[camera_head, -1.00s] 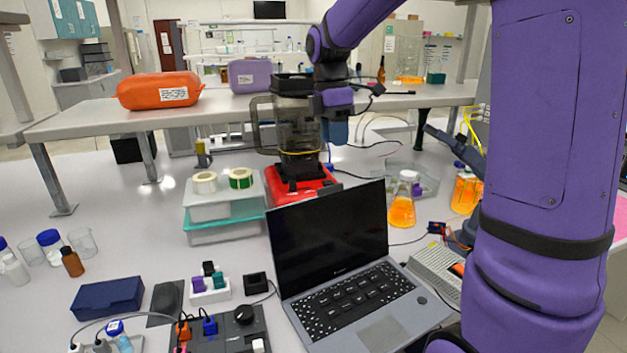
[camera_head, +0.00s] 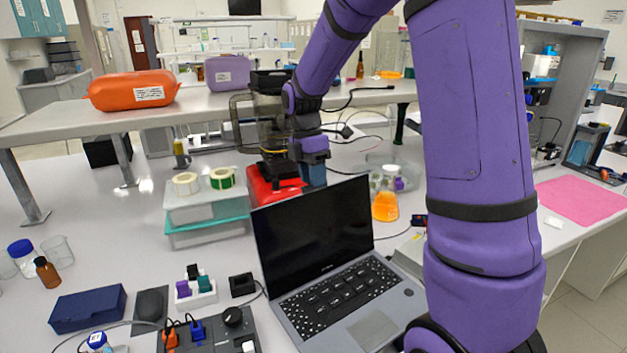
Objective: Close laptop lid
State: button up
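The laptop stands open on the bench, its dark screen lid (camera_head: 314,230) raised and leaning slightly back. Its keyboard base (camera_head: 345,305) lies flat and faces me. My purple arm reaches over from the right, and its end hangs down behind the lid. My gripper (camera_head: 313,178) is small at the far side of the lid, just above and behind its top edge. I cannot tell whether it touches the lid, and its fingers are too small and partly hidden to read.
A red-based blender-like machine (camera_head: 274,185) stands behind the lid. An orange-filled flask (camera_head: 385,205) is at its right. Stacked boxes (camera_head: 207,215) stand left, and a dark control panel (camera_head: 205,335) sits left of the laptop base. A raised shelf (camera_head: 220,105) crosses behind.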

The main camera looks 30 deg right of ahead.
jog(key=shift+s+f, duration=0.15)
jog(key=shift+f, duration=0.4)
grip_shut()
